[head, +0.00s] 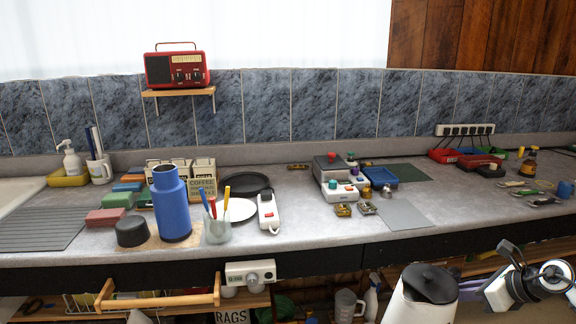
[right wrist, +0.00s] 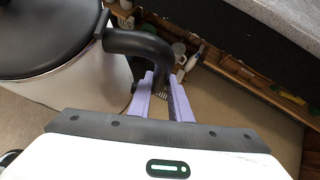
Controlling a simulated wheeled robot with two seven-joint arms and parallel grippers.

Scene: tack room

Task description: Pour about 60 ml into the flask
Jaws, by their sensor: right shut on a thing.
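A blue flask (head: 172,208) stands upright on a brown mat (head: 152,243) on the counter, left of the middle. I cannot make out the inside of its mouth. A black cap-like piece (head: 131,232) sits beside it on the left. A white kettle with a black lid (head: 420,300) is in front of the counter at the lower right, apart from the flask. In the right wrist view, my right gripper (right wrist: 163,80) is shut on the black handle (right wrist: 140,42) of the kettle (right wrist: 100,75). My left gripper is not in view.
A glass jar of coloured sticks (head: 217,231) stands close to the right of the flask. A white handset-like device (head: 268,213), a dark plate (head: 250,183) and a coffee box (head: 202,187) are nearby. A wooden rail (head: 160,301) juts from the counter front below the flask.

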